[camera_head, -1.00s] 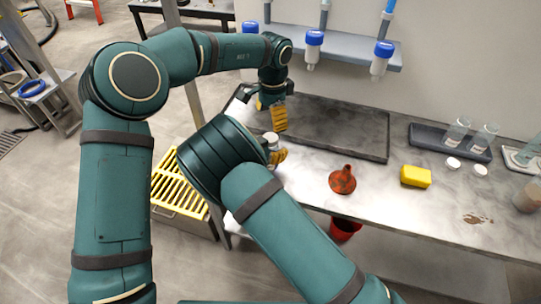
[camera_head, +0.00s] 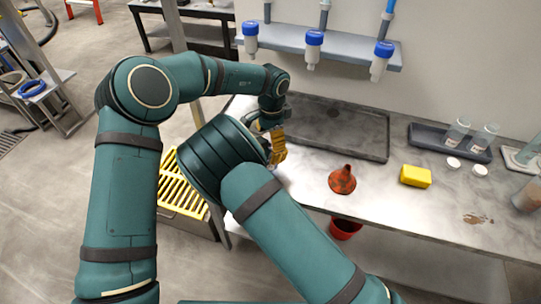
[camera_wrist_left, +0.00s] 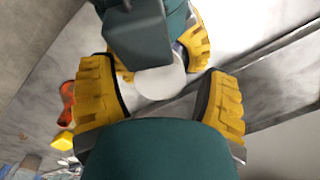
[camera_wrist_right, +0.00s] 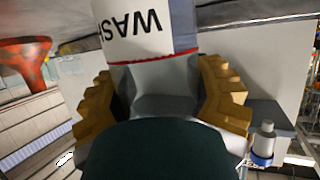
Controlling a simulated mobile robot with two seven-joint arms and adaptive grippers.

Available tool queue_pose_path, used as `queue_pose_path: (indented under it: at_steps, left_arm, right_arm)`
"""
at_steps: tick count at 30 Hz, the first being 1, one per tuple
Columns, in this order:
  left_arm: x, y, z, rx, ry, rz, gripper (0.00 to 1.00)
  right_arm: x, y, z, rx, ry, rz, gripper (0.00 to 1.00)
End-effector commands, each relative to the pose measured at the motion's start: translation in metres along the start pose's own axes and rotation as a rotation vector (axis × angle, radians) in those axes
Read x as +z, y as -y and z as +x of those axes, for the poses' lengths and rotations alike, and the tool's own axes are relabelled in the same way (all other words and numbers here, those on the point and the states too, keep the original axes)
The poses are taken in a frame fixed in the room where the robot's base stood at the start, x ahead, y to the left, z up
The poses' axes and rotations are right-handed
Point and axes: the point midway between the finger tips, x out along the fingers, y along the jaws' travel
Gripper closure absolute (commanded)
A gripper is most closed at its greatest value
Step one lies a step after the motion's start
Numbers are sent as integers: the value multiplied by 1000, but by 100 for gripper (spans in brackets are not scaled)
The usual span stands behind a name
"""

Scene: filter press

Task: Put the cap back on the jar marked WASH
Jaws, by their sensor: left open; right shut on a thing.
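The jar marked WASH (camera_wrist_right: 145,30) fills the top of the right wrist view, its lettering upside down. My right gripper (camera_wrist_right: 172,100) is shut on it, with a yellow finger at each side. In the left wrist view a round white cap (camera_wrist_left: 160,83) shows on top. My left gripper (camera_wrist_left: 163,102) is open, its yellow fingers at either side of the cap and apart from it. In the head view my left gripper (camera_head: 274,148) points down at the table's left end, and the jar is hidden behind my arms. I cannot tell how the cap sits on the jar.
An orange-red funnel (camera_head: 342,180) and a yellow sponge (camera_head: 415,176) stand on the bench to the right. Two small white lids (camera_head: 453,163) lie near a dark tray (camera_head: 421,137) with glass vessels. A dark mat (camera_head: 345,143) lies behind. Bottles hang from a shelf (camera_head: 345,52).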

Motion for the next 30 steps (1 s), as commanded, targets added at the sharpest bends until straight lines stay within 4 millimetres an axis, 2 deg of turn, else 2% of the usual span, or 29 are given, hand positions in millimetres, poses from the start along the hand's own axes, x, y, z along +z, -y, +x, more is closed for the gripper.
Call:
queue_pose_path:
  at_steps: [4, 5, 9, 11, 15, 16, 17, 18, 30]
  left_arm:
    - [0, 0, 0, 0, 0, 0, 24]
    - [0, 0, 0, 0, 0, 0, 27]
    - [0, 0, 0, 0, 0, 0, 76]
    - [0, 0, 0, 0, 0, 0, 97]
    - [0, 0, 0, 0, 0, 0, 99]
    - [0, 0, 0, 0, 0, 0, 42]
    - [0, 0, 0, 0, 0, 0, 32]
    - [0, 0, 0, 0, 0, 0, 27]
    - [0, 0, -7, -1, -2, -1, 27]
  right_arm:
    - [0, 0, 0, 0, 1, 0, 100]
    - [0, 0, 0, 0, 1, 0, 100]
    - [0, 0, 0, 0, 1, 0, 100]
    - [0, 0, 0, 0, 1, 0, 100]
    - [0, 0, 0, 0, 1, 0, 100]
    - [0, 0, 0, 0, 1, 0, 100]
    - [0, 0, 0, 0, 1, 0, 100]
    - [0, 0, 0, 0, 1, 0, 100]
    - [0, 0, 0, 0, 1, 0, 100]
